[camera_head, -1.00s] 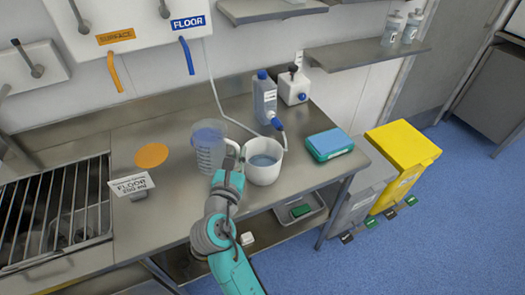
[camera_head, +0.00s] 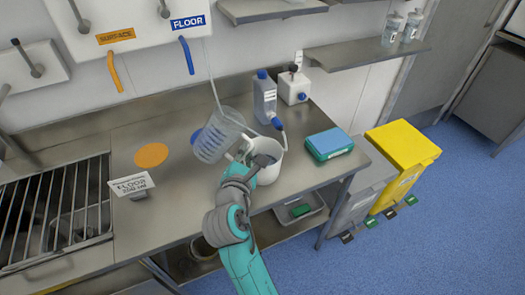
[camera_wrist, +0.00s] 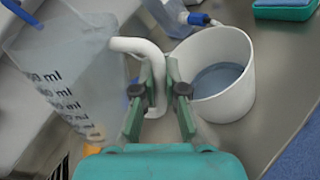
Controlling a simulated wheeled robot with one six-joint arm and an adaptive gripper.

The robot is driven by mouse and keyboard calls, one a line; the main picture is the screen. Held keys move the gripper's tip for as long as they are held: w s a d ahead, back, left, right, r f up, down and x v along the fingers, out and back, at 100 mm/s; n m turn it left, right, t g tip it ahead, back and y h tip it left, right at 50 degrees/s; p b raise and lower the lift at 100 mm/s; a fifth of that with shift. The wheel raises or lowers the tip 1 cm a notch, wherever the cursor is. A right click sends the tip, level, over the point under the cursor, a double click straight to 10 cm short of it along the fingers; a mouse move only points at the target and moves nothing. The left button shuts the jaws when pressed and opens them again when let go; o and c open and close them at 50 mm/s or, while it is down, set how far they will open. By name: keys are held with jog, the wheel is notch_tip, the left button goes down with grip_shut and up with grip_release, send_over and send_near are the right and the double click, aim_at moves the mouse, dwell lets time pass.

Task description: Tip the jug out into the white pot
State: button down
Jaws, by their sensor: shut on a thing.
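The clear measuring jug (camera_head: 220,136) is lifted off the bench and tilted, left of the white pot. In the wrist view the jug (camera_wrist: 75,75) fills the left side, with its printed ml marks slanted. My gripper (camera_wrist: 160,78) is shut on the jug's white handle (camera_wrist: 135,46). In the head view my gripper (camera_head: 247,160) is just in front of the pot and hides part of it. The white pot (camera_head: 270,177) stands upright on the bench. In the wrist view the pot (camera_wrist: 243,85) holds blue-grey liquid. I cannot tell the jug's liquid level.
A blue-capped bottle (camera_head: 264,98) and a white container (camera_head: 294,87) stand behind the pot. A blue and green box (camera_head: 328,145) lies to the right.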

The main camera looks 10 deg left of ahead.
jog(key=shift+d+r+m, duration=0.15)
jog(key=shift+r+m, duration=0.1)
jog(key=shift+m, duration=0.05)
jog(key=shift+a+m+y, duration=0.25)
jog(key=shift+m+y, duration=0.05)
jog(key=shift+m, duration=0.4)
jog(key=shift+s+a+f+m+g, duration=0.1)
jog(key=shift+a+f+m+g, duration=0.1)
jog(key=shift+m+g, duration=0.1)
jog(key=shift+a+f+m+y, duration=0.15)
jog(key=shift+f+m+y, duration=0.15)
jog(key=shift+m, duration=0.1)
jog(key=shift+s+a+r+m, duration=0.1)
jog(key=shift+a+r+m, duration=0.2)
jog(key=shift+m, duration=0.3)
jog(key=shift+s+a+f+m+g+y, duration=0.1)
jog(key=shift+a+f+m+g+y, duration=0.25)
jog(key=shift+f+m+y, duration=0.3)
dwell(0.5)
